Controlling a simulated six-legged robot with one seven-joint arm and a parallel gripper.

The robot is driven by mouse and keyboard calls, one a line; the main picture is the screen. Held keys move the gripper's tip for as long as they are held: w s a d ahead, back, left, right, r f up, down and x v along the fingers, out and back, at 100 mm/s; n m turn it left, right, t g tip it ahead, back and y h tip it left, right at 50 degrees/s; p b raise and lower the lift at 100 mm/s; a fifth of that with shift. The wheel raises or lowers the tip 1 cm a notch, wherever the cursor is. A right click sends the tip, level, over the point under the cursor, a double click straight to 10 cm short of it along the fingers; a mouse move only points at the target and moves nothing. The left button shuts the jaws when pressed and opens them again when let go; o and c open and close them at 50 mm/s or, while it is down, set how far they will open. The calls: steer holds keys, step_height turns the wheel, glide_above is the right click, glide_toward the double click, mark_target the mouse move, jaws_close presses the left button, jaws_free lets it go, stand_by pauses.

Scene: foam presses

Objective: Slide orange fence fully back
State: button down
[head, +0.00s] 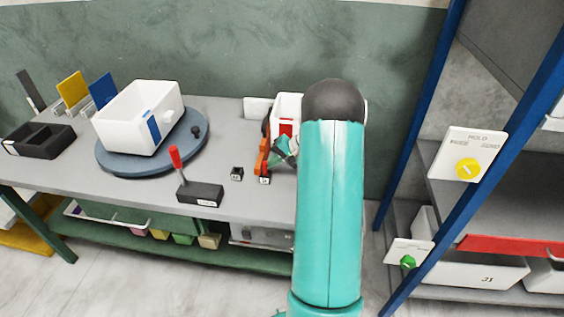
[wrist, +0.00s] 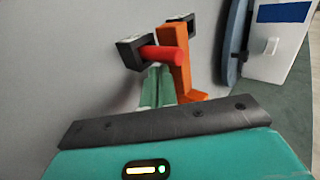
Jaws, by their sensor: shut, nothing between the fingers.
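The orange fence (head: 262,158) stands near the right end of the grey bench, partly hidden by my arm in the head view. In the wrist view the orange fence (wrist: 179,72) is an upright bar with a foot, just beyond my fingertips. My gripper (wrist: 158,72) is shut and empty, its green fingers close beside the fence on its left. Whether they touch it I cannot tell. A red rod (wrist: 162,56) crosses in front of the fingertips, coming from a black block (wrist: 132,50). In the head view my gripper (head: 284,150) shows small beside the fence.
A white box (head: 140,115) sits on a blue-grey turntable (head: 110,160) to the left. A red-handled lever on a black base (head: 200,193) stands at the bench's front. A small black block (head: 236,174) lies left of the fence. A blue-posted shelf (head: 425,160) stands at right.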

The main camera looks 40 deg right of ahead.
mark_target(262, 160)
steer(key=shift+w, duration=0.1)
steer(key=w+a, duration=0.2)
steer(key=w, duration=0.1)
steer(key=shift+w+a, duration=0.1)
steer(key=shift+a, duration=0.2)
steer(key=shift+d, duration=0.1)
stand_by(0.4)
